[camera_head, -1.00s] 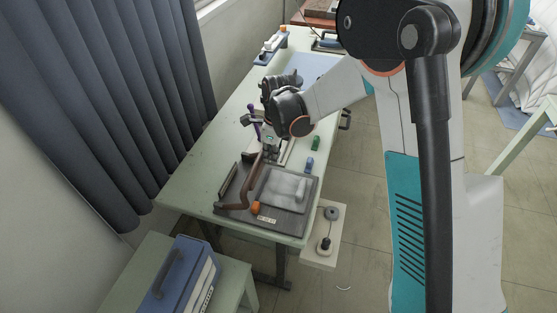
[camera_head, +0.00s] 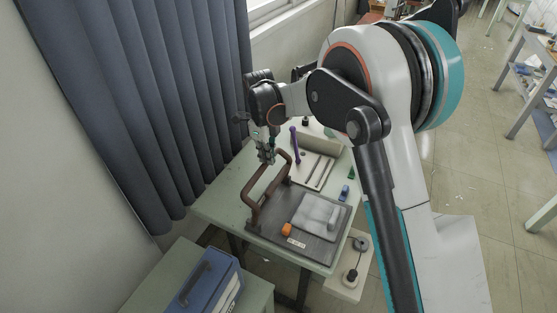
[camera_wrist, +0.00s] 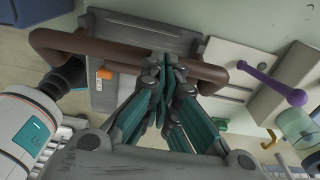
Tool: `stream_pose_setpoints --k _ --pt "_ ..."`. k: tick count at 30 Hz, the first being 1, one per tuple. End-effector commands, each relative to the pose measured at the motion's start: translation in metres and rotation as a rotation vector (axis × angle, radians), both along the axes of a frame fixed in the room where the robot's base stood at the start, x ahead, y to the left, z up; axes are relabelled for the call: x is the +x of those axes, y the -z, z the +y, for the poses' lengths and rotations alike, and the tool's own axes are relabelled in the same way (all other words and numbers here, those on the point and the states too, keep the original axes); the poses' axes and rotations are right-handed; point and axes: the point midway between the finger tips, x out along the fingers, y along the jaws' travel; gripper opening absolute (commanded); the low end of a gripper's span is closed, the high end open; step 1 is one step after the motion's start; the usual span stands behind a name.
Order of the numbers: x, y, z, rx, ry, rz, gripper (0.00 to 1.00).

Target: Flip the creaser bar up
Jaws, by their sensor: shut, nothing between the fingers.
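The creaser bar (camera_head: 269,180) is a brown U-shaped bar at the left side of a dark creaser base (camera_head: 270,228) on the table. It stands raised from the base, with both legs showing; its exact tilt is unclear. In the wrist view the bar (camera_wrist: 100,50) runs across the upper part. My gripper (camera_head: 267,160) is shut and empty, by the bar's upper stretch. In the wrist view the closed fingertips (camera_wrist: 163,68) overlap the middle of the bar and hide part of it; I cannot tell whether they touch it.
A light pad (camera_head: 317,212) and an orange block (camera_head: 286,229) are on the base. Behind it are a pale tray (camera_head: 318,165) and a purple-handled tool (camera_head: 295,143). A blue case (camera_head: 210,285) stands on a low table at front left. A curtain (camera_head: 150,110) hangs at left.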

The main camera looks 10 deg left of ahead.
Motion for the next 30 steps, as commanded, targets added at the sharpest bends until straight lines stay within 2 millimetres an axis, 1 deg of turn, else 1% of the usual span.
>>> stream_pose_setpoints --k 1,3,12,30 --pt "0.002 0.001 0.006 0.0 -0.002 0.0 0.0" --pt "0.004 0.003 0.012 0.0 -0.002 0.0 0.0" --pt "0.01 0.007 0.026 0.0 0.0 0.0 0.0" --pt "0.011 0.007 0.029 0.0 0.0 0.0 0.0"
